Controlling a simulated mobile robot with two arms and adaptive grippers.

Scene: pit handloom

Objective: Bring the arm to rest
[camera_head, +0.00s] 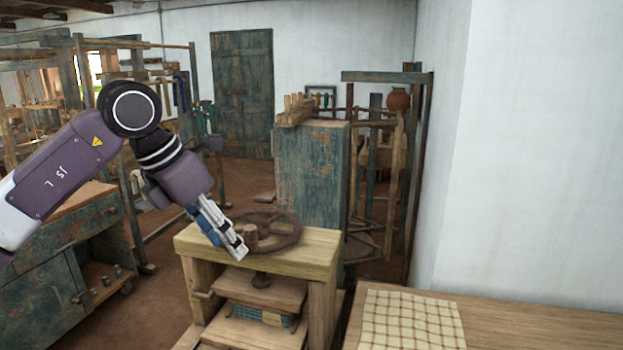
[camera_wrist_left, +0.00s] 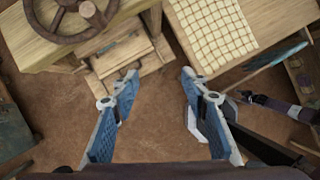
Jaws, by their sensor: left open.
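My left arm comes in from the left in the head view. Its gripper (camera_head: 240,251) points down and to the right, in front of the wooden stand (camera_head: 310,247) with the wheel (camera_head: 282,232). In the left wrist view the two blue fingers of this gripper (camera_wrist_left: 159,77) are spread apart. Only brown floor shows between them, and nothing is held. In that view the wheel (camera_wrist_left: 72,14) and the stand are at the upper left, apart from the fingers.
A wooden table (camera_head: 540,322) with a checked cloth (camera_head: 412,320) is at the lower right. A worn blue-green cabinet (camera_head: 312,178) stands behind the wheel stand. A bench with drawers (camera_head: 70,255) is at the left below my arm. A white wall (camera_head: 540,150) closes the right side.

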